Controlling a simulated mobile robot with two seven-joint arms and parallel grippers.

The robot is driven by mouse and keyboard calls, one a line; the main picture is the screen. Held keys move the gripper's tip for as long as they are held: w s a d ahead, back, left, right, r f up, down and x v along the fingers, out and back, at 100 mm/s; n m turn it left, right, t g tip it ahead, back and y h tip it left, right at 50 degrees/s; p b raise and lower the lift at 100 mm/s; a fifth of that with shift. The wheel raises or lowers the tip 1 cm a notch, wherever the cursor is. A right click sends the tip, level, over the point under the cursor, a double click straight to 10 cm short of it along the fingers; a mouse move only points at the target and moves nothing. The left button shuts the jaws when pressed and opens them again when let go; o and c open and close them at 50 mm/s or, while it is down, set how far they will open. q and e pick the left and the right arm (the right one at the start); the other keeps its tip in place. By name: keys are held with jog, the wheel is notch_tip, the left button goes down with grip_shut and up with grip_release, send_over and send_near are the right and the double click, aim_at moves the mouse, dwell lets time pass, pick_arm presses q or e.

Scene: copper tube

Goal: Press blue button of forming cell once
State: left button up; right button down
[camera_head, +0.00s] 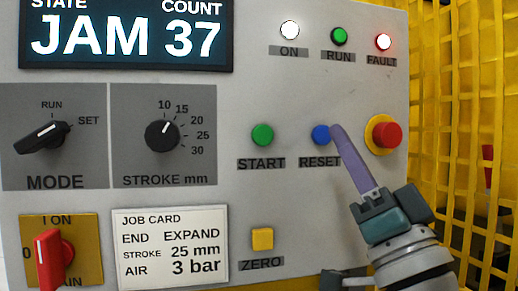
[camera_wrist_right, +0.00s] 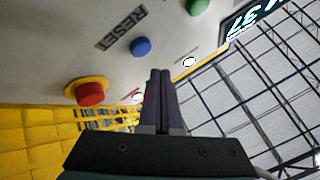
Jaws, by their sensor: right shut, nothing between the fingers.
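The blue button (camera_head: 321,135) sits above the RESET label on the grey panel of the forming cell (camera_head: 240,110). My right gripper (camera_head: 336,128) is shut and empty. In the head view its purple fingertips overlap the right edge of the blue button; whether they touch it I cannot tell. In the right wrist view the blue button (camera_wrist_right: 141,47) is fully visible, up and left of the shut fingertips (camera_wrist_right: 160,72), and looks apart from them. My left gripper is not in view.
A red emergency button (camera_head: 387,135) on a yellow base is close right of my fingers. A green START button (camera_head: 262,135) is to the left, a yellow ZERO button (camera_head: 262,239) below. The display (camera_head: 126,35) reads JAM, 37. Yellow mesh (camera_head: 460,130) stands at the right.

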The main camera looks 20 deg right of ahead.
jog(key=shift+w+b, duration=0.35)
jog(key=shift+w, duration=0.5)
jog(key=shift+w, duration=0.1)
dwell(1.4)
jog(key=shift+w+b, duration=0.35)
jog(key=shift+w+d+b, duration=0.1)
jog(key=shift+w+b, duration=0.2)
jog(key=shift+w, duration=0.05)
dwell(0.5)
dwell(0.4)
jog(key=shift+s+p, duration=0.6)
jog(key=shift+s, duration=0.2)
